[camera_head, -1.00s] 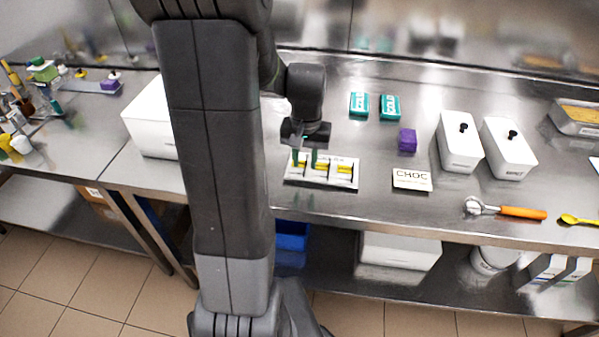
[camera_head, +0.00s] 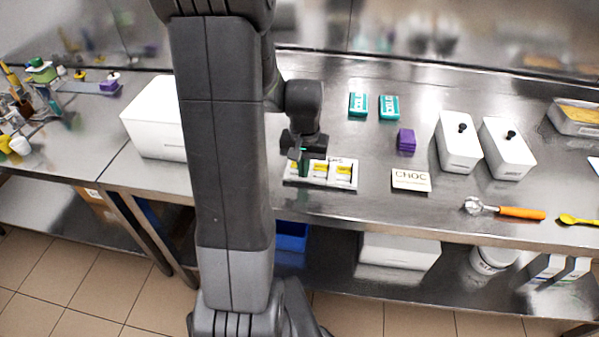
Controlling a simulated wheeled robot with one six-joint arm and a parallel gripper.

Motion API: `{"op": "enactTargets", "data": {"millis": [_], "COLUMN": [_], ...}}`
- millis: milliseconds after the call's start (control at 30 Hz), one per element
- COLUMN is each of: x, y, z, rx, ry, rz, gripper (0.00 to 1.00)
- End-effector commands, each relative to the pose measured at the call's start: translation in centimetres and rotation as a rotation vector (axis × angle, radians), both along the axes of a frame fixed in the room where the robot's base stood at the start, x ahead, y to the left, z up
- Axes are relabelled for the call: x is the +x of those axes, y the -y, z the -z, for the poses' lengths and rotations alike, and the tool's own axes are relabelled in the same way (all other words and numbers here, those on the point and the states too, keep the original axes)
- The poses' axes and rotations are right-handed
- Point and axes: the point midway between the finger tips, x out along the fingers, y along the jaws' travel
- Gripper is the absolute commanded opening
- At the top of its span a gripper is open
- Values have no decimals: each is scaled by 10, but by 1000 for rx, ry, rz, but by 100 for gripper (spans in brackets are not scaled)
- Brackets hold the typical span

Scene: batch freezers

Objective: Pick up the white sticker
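A light, shallow holder (camera_head: 323,185) sits near the front edge of the steel counter, with white and yellow pieces (camera_head: 343,170) in its compartments. Which piece is the white sticker is too small to tell. My gripper (camera_head: 299,158) points down over the left part of this holder and hides its left compartment. Its fingers are dark with some green, and the gap between them is not clear. I cannot tell whether they touch anything. A white card marked CHOC (camera_head: 411,180) lies flat to the right of the holder.
A purple block (camera_head: 406,140) and two teal boxes (camera_head: 358,104) (camera_head: 389,107) stand behind. Two white lidded containers (camera_head: 459,143) (camera_head: 507,149) are at right. An orange-handled scoop (camera_head: 505,211) lies near the front edge. A large white box (camera_head: 155,118) stands left, behind my arm.

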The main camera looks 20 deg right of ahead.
Motion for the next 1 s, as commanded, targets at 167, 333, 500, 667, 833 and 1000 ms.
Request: {"op": "enactTargets", "data": {"millis": [167, 333, 500, 667, 833, 1000], "x": [1, 1, 1, 0, 0, 0], "y": [0, 1, 1, 0, 0, 0], "z": [-6, -32, -68, -91, -104, -110], "rx": [-2, -4, -3, -2, -1, 0], "ry": [3, 6, 5, 3, 1, 0], "rz": [0, 0, 0, 0, 0, 0], "gripper": [0, 0, 0, 0, 0, 0]}}
